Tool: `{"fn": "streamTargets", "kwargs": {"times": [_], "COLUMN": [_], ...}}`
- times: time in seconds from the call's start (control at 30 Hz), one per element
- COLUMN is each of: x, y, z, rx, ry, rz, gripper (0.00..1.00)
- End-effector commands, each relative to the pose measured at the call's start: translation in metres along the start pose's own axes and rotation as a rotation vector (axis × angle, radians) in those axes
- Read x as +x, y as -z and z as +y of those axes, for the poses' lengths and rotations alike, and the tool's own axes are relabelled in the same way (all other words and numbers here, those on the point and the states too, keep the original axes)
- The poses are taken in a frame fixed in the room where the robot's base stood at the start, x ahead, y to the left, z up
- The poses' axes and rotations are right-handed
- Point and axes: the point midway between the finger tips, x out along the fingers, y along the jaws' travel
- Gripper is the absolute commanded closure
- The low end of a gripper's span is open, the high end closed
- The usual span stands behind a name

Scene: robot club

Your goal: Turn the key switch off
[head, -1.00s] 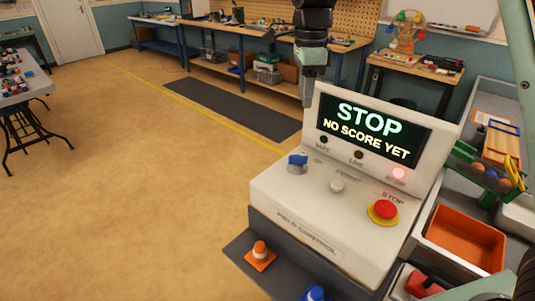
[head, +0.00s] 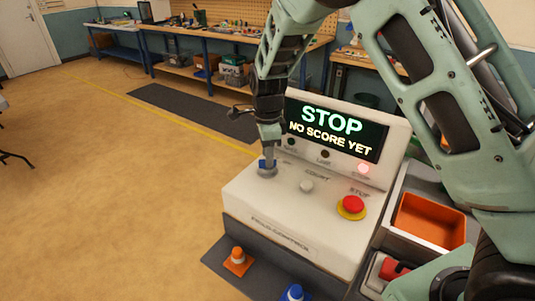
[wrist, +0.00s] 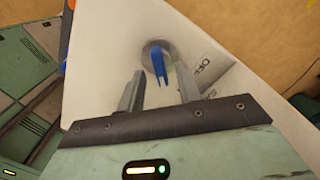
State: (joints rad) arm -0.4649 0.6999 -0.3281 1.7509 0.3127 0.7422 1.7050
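The key switch (head: 267,167) is a blue key in a round grey collar, at the left of the white control box (head: 268,222). In the wrist view the blue key (wrist: 159,62) shows just ahead of my gripper (wrist: 158,85). The fingers are apart, one to each side of the key's near end, with gaps showing. In the head view my gripper (head: 270,140) reaches down to the key from above. An "OFF" label, partly seen, is printed beside the collar. Whether the fingers touch the key cannot be told.
The box's screen (head: 333,130) reads "STOP NO SCORE YET". A red stop button (head: 353,204) and a pale button (head: 306,186) sit right of the key. An orange cone (head: 238,261) and a blue cone (head: 295,293) stand in front. Open floor lies to the left.

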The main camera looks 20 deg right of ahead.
Motion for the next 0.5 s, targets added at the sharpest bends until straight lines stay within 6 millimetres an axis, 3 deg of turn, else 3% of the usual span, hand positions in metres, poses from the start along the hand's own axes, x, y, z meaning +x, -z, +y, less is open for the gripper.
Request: {"fn": "streamTargets", "kwargs": {"times": [0.17,0.43,0.5], "x": [0.0114,0.0127,0.0126], "y": [-0.0004,-0.0005,-0.0005], "z": [0.0003,0.0003,0.0003], "rx": [0.0,-0.001,-0.001], "ry": [0.0,0.0,0.0], "rz": [-0.001,-0.001,-0.001], "gripper": [0.65,0.65,0.82]}}
